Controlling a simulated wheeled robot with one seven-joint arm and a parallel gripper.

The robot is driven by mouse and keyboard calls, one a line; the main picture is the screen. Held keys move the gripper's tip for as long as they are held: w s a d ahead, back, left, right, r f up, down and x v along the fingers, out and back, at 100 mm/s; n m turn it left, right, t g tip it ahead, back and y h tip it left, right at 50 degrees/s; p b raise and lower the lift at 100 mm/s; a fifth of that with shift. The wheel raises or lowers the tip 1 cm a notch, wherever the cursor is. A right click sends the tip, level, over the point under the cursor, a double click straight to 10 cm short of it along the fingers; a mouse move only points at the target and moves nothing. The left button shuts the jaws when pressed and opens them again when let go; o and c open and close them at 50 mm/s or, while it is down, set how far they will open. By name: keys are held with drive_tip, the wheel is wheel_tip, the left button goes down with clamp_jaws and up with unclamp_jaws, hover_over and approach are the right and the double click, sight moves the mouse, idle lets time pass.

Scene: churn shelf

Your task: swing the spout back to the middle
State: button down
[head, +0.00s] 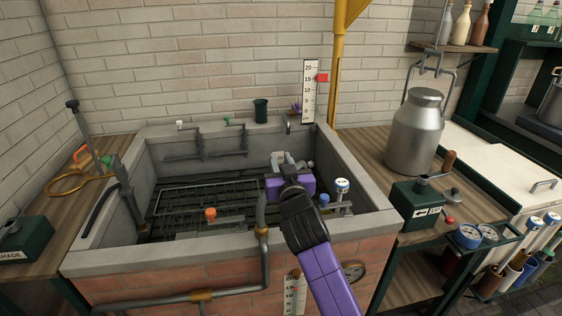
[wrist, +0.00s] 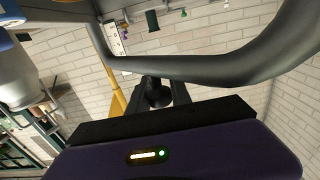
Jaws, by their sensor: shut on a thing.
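In the wrist view a dark grey bent pipe, which looks like the spout (wrist: 215,72), runs across the picture close to the camera. My gripper (wrist: 166,88) is just under it, with its fingers closed around a dark round knob (wrist: 157,92) that seems to belong to the pipe. In the head view my purple gripper (head: 286,160) reaches over the front wall into the trough (head: 215,244). Its own body hides the held part there, and I cannot make out the whole spout in that view.
A blue-capped fitting (head: 341,187) stands close to the right of my gripper. An orange knob (head: 210,215) is to the left. A milk can (head: 415,133) and a green box (head: 418,206) stand on the right bench. A yellow post (head: 338,65) rises behind the trough.

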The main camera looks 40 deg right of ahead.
drive_tip(key=shift+w+p, duration=0.1)
drive_tip(key=shift+p, duration=0.35)
idle(0.5)
drive_tip(key=w+a+n+t+y+b, duration=0.2)
drive_tip(key=w+a+n+y+b, duration=0.4)
drive_tip(key=n+y+b, duration=0.3)
drive_tip(key=y+b, duration=0.1)
drive_tip(key=y, duration=0.3)
drive_tip(key=shift+w+a+t+b, duration=0.2)
drive_tip(key=shift+w+t+b, duration=0.1)
drive_tip(key=shift+b, duration=0.1)
idle(0.4)
drive_tip(key=c, duration=1.2)
unclamp_jaws()
